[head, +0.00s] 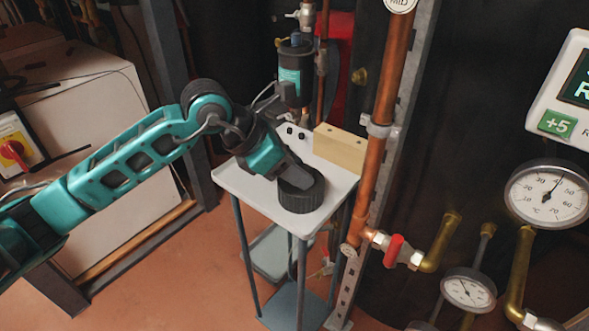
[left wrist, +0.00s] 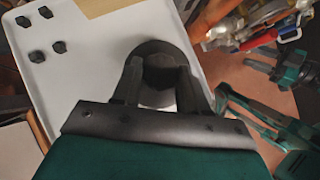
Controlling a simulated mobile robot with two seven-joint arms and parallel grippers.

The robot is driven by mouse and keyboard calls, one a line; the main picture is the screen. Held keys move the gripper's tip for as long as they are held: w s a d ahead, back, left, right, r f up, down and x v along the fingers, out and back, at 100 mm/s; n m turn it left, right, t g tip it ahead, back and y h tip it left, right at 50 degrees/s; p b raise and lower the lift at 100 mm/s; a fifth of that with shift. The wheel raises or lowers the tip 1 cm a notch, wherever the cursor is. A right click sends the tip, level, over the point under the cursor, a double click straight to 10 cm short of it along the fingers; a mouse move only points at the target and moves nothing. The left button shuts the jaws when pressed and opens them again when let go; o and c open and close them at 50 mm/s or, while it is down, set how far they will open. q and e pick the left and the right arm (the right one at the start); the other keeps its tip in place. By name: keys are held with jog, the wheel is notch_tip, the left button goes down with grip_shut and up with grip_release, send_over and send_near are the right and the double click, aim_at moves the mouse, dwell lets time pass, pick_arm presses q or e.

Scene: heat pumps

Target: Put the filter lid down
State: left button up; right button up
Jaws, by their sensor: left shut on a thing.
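The filter lid (head: 301,194) is a black, round, ribbed cap at the front right part of a small white table (head: 236,180). My left gripper (head: 296,180) reaches down over the lid and is shut on it. In the left wrist view the lid (left wrist: 158,50) shows between the two fingers of the left gripper (left wrist: 160,80). The lid is at or just above the table top; I cannot tell whether it touches.
A tan block (head: 340,148) and several small black pieces (left wrist: 36,56) are on the table. A teal and black filter housing (head: 296,75) hangs behind it. A copper pipe (head: 380,120) with a red-handled valve (head: 394,250) stands close on the right. The table's left part is clear.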

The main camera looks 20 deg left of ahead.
pick_arm(q)
jog(key=shift+f, duration=0.2)
jog(key=o, duration=1.2)
jog(key=shift+r, duration=0.1)
jog(key=shift+c, duration=0.2)
jog(key=shift+r, duration=0.15)
jog(key=p+v, duration=0.1)
jog(key=v, duration=1.1)
jog(key=shift+p, duration=0.4)
